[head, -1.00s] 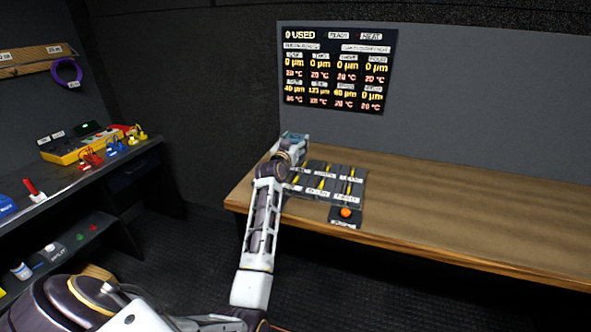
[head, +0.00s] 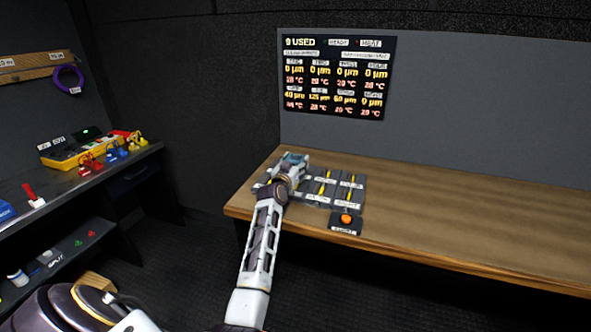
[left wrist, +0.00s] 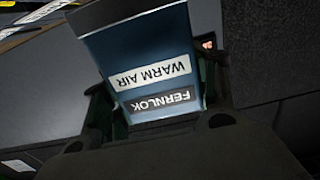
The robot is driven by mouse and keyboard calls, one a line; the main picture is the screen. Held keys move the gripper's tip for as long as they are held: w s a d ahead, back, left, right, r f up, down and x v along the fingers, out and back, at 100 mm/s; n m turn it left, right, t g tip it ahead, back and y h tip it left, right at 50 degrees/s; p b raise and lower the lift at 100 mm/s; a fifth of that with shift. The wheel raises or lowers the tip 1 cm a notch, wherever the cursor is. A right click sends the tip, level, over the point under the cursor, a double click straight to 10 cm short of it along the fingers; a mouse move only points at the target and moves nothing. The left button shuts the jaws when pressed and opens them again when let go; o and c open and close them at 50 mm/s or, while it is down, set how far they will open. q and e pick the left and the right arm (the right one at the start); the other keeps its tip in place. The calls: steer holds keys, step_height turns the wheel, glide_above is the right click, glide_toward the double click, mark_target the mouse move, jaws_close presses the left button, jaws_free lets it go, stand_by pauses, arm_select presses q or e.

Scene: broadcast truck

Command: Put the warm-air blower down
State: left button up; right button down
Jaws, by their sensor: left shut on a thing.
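The warm-air blower (left wrist: 140,48) fills the middle of the left wrist view. It is a blue box with white "WARM AIR" and dark "FERNLOK" labels, upside down in that view. The dark fingers of my left gripper (head: 291,164) are on either side of it, shut on it. In the head view this gripper is over the back left part of the wooden bench (head: 450,215), beside the dark panel with yellow strips. The blower is mostly hidden there, and I cannot tell whether it touches the bench. My right gripper is out of view.
The dark panel (head: 346,198) with several yellow strips and labels lies right of my gripper. An orange button (head: 346,218) on a dark box is at its front. A readout board (head: 338,77) hangs behind. The bench's right side is clear. A cluttered dark shelf (head: 70,185) stands left.

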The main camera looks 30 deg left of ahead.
arm_select(q)
steer(key=shift+f, duration=1.25)
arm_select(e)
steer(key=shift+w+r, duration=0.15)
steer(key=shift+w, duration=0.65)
arm_select(q)
steer(key=shift+f, duration=0.15)
steer(key=o, duration=1)
steer(key=shift+f, duration=0.15)
steer(key=shift+c, duration=0.2)
steer(key=o, duration=0.5)
steer(key=shift+c, duration=0.2)
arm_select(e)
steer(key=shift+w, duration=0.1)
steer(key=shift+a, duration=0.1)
